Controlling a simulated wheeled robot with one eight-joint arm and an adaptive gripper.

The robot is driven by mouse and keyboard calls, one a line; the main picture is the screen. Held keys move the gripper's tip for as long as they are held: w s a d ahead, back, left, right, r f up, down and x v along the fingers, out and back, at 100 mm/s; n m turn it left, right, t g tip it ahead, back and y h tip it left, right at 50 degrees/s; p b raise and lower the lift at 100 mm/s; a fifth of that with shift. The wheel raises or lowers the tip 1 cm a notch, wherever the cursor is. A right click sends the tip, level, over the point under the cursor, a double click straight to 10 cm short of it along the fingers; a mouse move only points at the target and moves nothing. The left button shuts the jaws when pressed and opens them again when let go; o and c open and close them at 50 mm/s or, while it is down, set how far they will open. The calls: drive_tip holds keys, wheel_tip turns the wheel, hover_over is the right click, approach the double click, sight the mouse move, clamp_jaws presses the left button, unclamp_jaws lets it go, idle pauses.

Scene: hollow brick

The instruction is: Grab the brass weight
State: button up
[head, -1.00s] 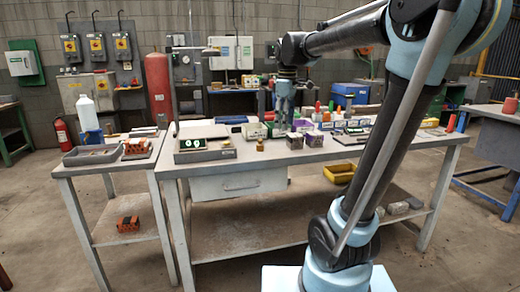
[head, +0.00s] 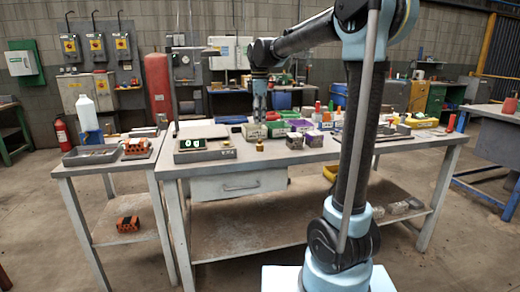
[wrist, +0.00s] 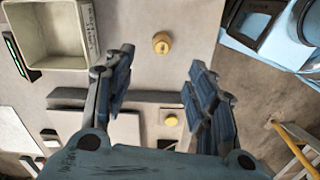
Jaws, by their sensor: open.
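The brass weight (head: 260,146) stands upright near the front edge of the workbench, just right of the scale (head: 205,149). In the wrist view a round brass-coloured piece with a knob (wrist: 161,43), which looks like the weight, lies beyond my fingertips, roughly centred between them. A smaller yellow round piece (wrist: 171,120) shows nearer, between the fingers; I cannot tell what it is. My gripper (wrist: 158,82) is open with nothing between its pads. In the head view my gripper (head: 260,112) points down over the bench, behind the weight, with boxes partly hiding its tips.
Small boxes, including a green-and-white one (head: 254,131) and a purple-topped one (head: 294,140), crowd the bench near the weight. A pale open bin (wrist: 48,32) sits at the wrist view's upper left. The bench surface (head: 262,163) in front of the weight is clear.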

sight(259, 142)
wheel_tip(259, 142, down, 11)
drive_tip(key=shift+f, duration=0.2)
idle(0.5)
drive_tip(key=shift+s, duration=0.1)
clamp_jaws()
